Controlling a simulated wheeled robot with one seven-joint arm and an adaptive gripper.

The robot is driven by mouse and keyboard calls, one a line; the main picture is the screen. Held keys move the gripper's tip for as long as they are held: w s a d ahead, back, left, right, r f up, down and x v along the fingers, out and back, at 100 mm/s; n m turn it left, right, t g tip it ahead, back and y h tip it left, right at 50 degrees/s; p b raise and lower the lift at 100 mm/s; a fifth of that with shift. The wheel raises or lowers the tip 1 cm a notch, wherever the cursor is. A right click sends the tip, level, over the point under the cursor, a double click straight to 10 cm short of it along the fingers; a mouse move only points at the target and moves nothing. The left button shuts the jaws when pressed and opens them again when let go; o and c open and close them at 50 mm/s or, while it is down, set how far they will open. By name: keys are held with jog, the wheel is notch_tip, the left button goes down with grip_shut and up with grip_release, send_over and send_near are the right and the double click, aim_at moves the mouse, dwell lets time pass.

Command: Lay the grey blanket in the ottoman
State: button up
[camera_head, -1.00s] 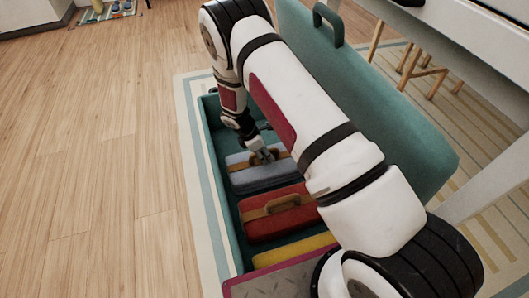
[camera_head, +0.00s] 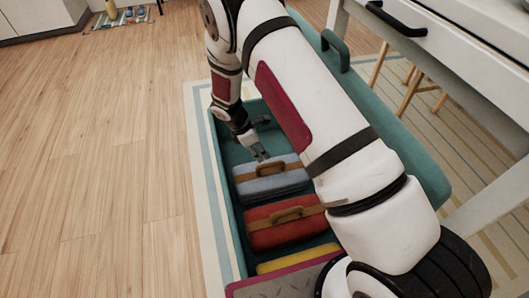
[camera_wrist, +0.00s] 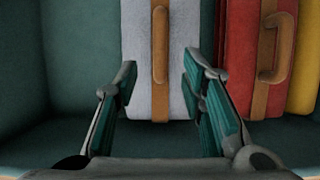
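The grey blanket (camera_head: 271,183) is a folded pale grey block with a brown strap and handle. It lies inside the open teal ottoman (camera_head: 222,192), beside the red folded blanket. My gripper (camera_head: 262,154) is at the far end of the grey blanket, inside or just above the ottoman. In the wrist view my gripper (camera_wrist: 158,88) is open, its two fingers apart, with nothing held between them. The grey blanket (camera_wrist: 185,60) and its brown handle (camera_wrist: 160,45) show just beyond the fingertips, and the handle is free of them.
A red folded blanket (camera_head: 285,221) and a yellow one (camera_head: 297,259) lie in the ottoman nearer to me. Its raised lid (camera_head: 427,178) stands on the right, partly behind my arm. A white table with a drawer (camera_head: 440,42) stands at the right. The wooden floor at left is clear.

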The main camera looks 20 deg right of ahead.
jog(key=shift+a+r, duration=0.2)
jog(key=shift+r, duration=0.25)
jog(key=s+d+r+m, duration=0.25)
jog(key=s+r, duration=0.25)
jog(key=r, duration=0.5)
jog(key=s+d+r+m+y, duration=0.1)
jog(key=s+r+m, duration=0.3)
jog(key=r, duration=0.7)
jog(key=s+d+r+m, duration=0.2)
jog(key=s+r+m, duration=0.25)
jog(key=r, duration=0.55)
jog(key=s+r+m+y, duration=0.1)
jog(key=s+r+m, duration=0.2)
jog(key=s, duration=1.1)
jog(key=s+r+m+y, duration=0.2)
jog(key=s+r+m, duration=0.2)
jog(key=s, duration=1)
jog(key=shift+a+r+m, duration=0.3)
jog(key=shift+a+r, duration=0.1)
jog(key=shift+a, duration=0.05)
